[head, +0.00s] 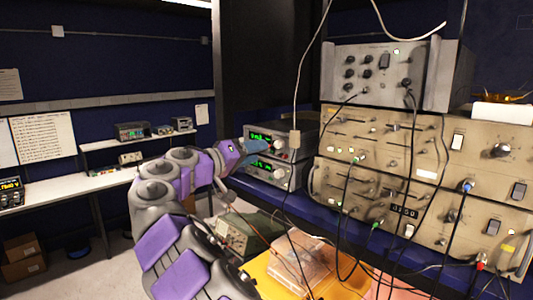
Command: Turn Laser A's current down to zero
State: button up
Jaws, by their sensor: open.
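Two grey instrument units with green lit displays are stacked on the blue shelf: an upper unit (262,137) and a lower unit (264,167). Small knobs show at the right of their fronts. The labels are too small to read, so I cannot tell which is Laser A. My gripper (258,152) is in front of the left part of the stack, level with the gap between the two displays. It is open, with nothing seen between its fingers. It hides part of the unit fronts. I cannot tell whether it touches them.
Large beige rack instruments (378,147) with knobs and hanging cables stand right of the stack. A white cable (300,110) hangs close to the units' right side. Below are a greenish instrument (240,232) and a clear box (301,264) on an orange surface. A white bench (100,182) lies left.

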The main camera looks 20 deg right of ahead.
jog(key=v, duration=1)
jog(key=shift+a+b, duration=0.3)
jog(key=shift+a, duration=0.05)
jog(key=shift+d, duration=0.1)
jog(key=s+d+f+g+y+b, duration=0.35)
jog(key=s+d+f+b, duration=0.25)
jog(key=s+d+f, duration=0.4)
jog(key=s+d+f+g+y+b, duration=0.2)
jog(key=s+d+f+y+b, duration=0.25)
jog(key=s+f, duration=0.8)
jog(key=s+a+f+n+y+b, duration=0.1)
jog(key=s+a+f+y+b, duration=0.2)
jog(key=f, duration=0.7)
jog(key=s+a+f+n+g+y+b, duration=0.1)
jog(key=s+a+f+n+y+b, duration=0.1)
jog(key=s+a+f, duration=0.6)
jog(key=s+a+f+n+g+y+b, duration=0.1)
jog(key=s+a+f+y+b, duration=0.3)
jog(key=s+f, duration=0.7)
notch_tip(320, 180, down, 2)
jog(key=shift+s+a+f+n, duration=0.2)
jog(key=shift+a+n, duration=0.2)
jog(key=shift+a, duration=0.6)
jog(key=shift+w, duration=0.1)
jog(key=shift+c, duration=0.3)
